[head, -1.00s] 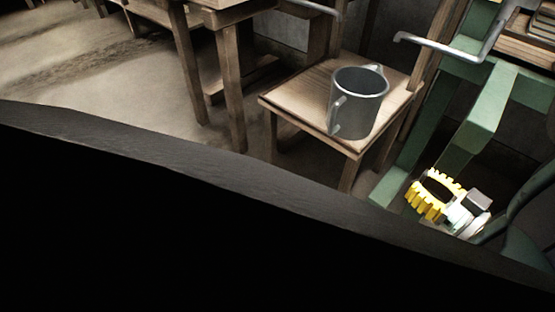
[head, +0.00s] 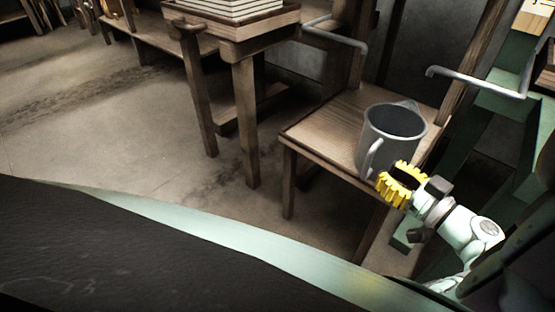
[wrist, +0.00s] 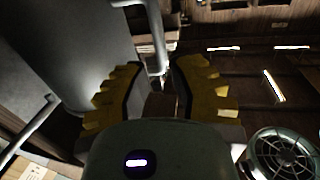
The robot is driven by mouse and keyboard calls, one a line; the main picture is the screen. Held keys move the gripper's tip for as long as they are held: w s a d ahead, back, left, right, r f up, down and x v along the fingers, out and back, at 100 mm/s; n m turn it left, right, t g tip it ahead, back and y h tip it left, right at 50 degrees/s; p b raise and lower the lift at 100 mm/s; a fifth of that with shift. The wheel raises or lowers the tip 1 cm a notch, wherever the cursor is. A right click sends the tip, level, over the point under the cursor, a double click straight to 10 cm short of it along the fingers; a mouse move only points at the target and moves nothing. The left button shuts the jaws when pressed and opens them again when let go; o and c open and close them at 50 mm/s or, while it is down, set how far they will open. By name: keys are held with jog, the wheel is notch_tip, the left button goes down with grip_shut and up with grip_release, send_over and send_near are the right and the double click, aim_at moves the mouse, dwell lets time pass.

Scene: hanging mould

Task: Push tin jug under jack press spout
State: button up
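The grey tin jug (head: 388,138) stands upright on a low wooden stand (head: 318,128), its handle turned to the front left. My gripper (head: 388,187), with yellow ridged fingers, is just in front of the jug's lower right side. I cannot tell whether they touch. In the wrist view the grey jug (wrist: 70,50) fills the upper left, and a curved metal handle (wrist: 154,35) rises beyond the gap between the fingers. My gripper (wrist: 158,88) is open there, its fingers apart with nothing gripped. I cannot make out which part is the press spout.
Bent metal bars stand at the back (head: 335,36) and right (head: 475,80) of the stand. A wooden table (head: 245,45) holding stacked pale boards is to the left. Green framework (head: 500,120) is at the right. The floor (head: 100,130) at left is open.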

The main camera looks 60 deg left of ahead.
aim_at(363, 156)
jog(key=a, duration=0.4)
jog(key=a+b, duration=0.1)
jog(key=a, duration=0.2)
jog(key=shift+s+a, duration=0.2)
jog(key=shift+a, duration=0.15)
jog(key=shift+o, duration=0.2)
grip_shut()
jog(key=shift+c, duration=1.7)
grip_release()
jog(key=o, duration=0.3)
jog(key=shift+d, duration=0.1)
jog(key=d+p, duration=0.3)
jog(key=d, duration=1.2)
jog(key=shift+w+d, duration=0.35)
